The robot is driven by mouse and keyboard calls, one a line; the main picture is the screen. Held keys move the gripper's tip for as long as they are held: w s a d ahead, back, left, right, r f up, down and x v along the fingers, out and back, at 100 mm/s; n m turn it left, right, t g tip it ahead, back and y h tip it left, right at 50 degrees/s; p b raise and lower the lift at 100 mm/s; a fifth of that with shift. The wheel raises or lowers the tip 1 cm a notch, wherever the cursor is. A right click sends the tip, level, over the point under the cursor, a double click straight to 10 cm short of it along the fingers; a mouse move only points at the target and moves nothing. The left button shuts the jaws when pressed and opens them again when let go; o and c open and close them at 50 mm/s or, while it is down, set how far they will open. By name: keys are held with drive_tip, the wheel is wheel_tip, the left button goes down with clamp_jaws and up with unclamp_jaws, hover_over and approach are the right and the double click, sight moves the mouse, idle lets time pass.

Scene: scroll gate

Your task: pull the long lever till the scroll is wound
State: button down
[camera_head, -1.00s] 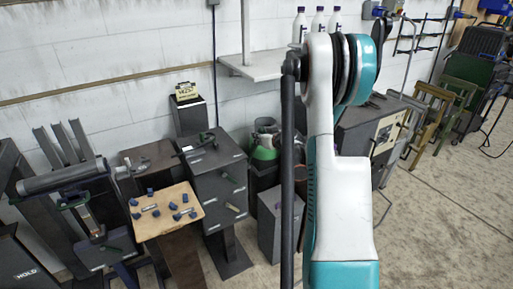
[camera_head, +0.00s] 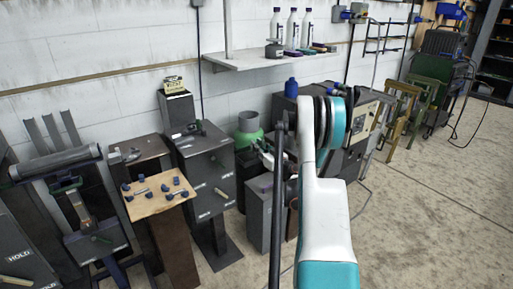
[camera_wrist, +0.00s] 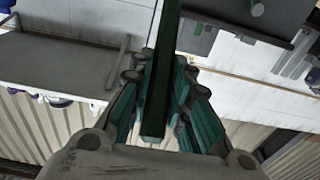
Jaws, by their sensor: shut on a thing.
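In the wrist view my gripper (camera_wrist: 160,78), with teal and dark fingers, is shut around a long dark green bar (camera_wrist: 154,115), which could be the long lever. The bar runs from between the fingers away to the upper edge. Its mounting is out of view. In the head view my white and teal arm stands in the middle, and I cannot make out the fingertips clearly there. A grey roller (camera_head: 55,162), perhaps the scroll, lies on a dark stand at the far left. A green handle piece (camera_head: 67,185) is just below it.
A board with several small blue pieces (camera_head: 175,196) stands right of the roller, beside dark cabinets (camera_head: 208,170). A green cylinder (camera_head: 248,126) stands near the wall. A shelf (camera_head: 262,60) holds white bottles. Bare concrete floor (camera_head: 425,210) is free at the right.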

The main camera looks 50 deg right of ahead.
drive_tip(key=shift+f, duration=0.1)
drive_tip(key=c, duration=1.5)
unclamp_jaws()
drive_tip(key=shift+s, duration=0.1)
drive_tip(key=v, duration=1.1)
drive_tip(key=shift+s+a, duration=0.1)
drive_tip(key=shift+s, duration=0.3)
